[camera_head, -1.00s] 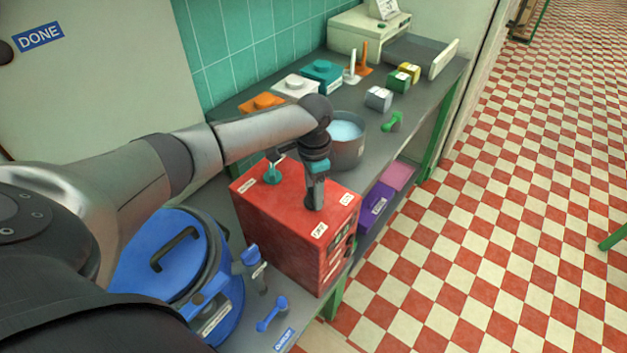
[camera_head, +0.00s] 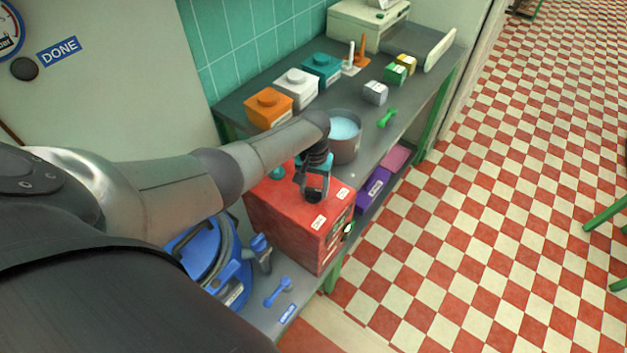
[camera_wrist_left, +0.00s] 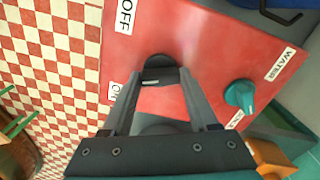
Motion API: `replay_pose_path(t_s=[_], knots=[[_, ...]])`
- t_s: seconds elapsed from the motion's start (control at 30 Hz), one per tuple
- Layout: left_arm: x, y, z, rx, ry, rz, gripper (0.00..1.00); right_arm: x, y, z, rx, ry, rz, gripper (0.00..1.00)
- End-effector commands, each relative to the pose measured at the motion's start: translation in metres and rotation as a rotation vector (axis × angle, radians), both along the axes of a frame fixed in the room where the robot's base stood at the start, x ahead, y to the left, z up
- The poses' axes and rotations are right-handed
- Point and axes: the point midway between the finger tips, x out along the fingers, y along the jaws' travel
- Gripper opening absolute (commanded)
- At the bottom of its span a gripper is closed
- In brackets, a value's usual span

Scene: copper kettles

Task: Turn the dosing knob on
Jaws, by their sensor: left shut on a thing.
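The red box (camera_head: 300,235) stands on the grey bench in the head view. In the left wrist view its red top (camera_wrist_left: 215,60) carries a dark round knob (camera_wrist_left: 160,66) with a white mark. The OFF label (camera_wrist_left: 125,16) and the ON label (camera_wrist_left: 116,97) lie to the knob's left. My left gripper (camera_wrist_left: 160,76) is shut on this knob, one finger on each side. In the head view my left gripper (camera_head: 315,195) reaches down to the box top. The knob is hidden there. My right gripper is not in view.
A teal knob (camera_wrist_left: 240,95) by a WATER label sits on the same box top. A pot of light blue liquid (camera_head: 343,148) stands just behind the box.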

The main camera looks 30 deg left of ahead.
Motion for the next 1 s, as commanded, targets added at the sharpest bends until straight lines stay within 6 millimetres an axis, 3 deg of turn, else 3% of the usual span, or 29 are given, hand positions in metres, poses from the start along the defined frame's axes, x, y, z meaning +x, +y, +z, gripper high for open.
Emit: replay_pose_path(t_s=[0.5, 1.0], knots=[[0.001, 0.0, 0.001, 0.001, -0.003, 0.354, 0.04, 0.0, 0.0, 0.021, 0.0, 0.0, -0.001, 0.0], [0.002, 0.001, 0.001, 0.002, -0.006, 0.43, 0.04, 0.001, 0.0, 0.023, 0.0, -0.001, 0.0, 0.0]])
